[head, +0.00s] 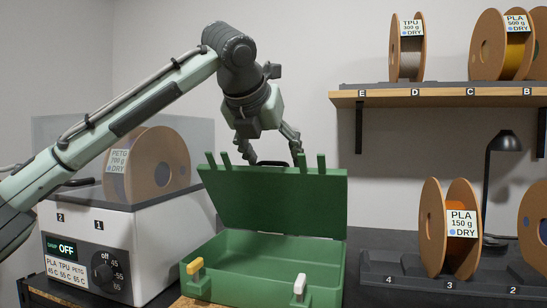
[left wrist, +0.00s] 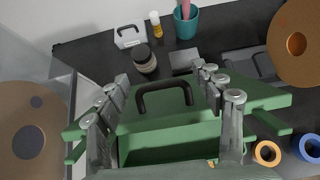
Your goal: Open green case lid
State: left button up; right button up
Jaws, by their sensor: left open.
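The green case (head: 250,290) stands in the lower middle of the head view with its lid (head: 275,205) raised, tilted slightly back. Its inside looks empty. A yellow latch (head: 194,267) and a white latch (head: 300,287) sit on its front. My left gripper (head: 273,152) is open at the lid's top edge, its fingers partly behind the lid. The left wrist view shows its open fingers (left wrist: 163,82) on either side of the lid's black handle (left wrist: 165,96), apart from it. My right gripper is not in view.
A white dryer (head: 95,240) with a spool under its clear cover stands left of the case. Spools fill a shelf (head: 440,97) above right and a rack (head: 440,283) below. In the left wrist view, a teal cup (left wrist: 186,23) and small bottles stand beyond the lid.

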pick_arm(q)
jog(key=v, duration=1.1)
jog(key=shift+r, duration=0.15)
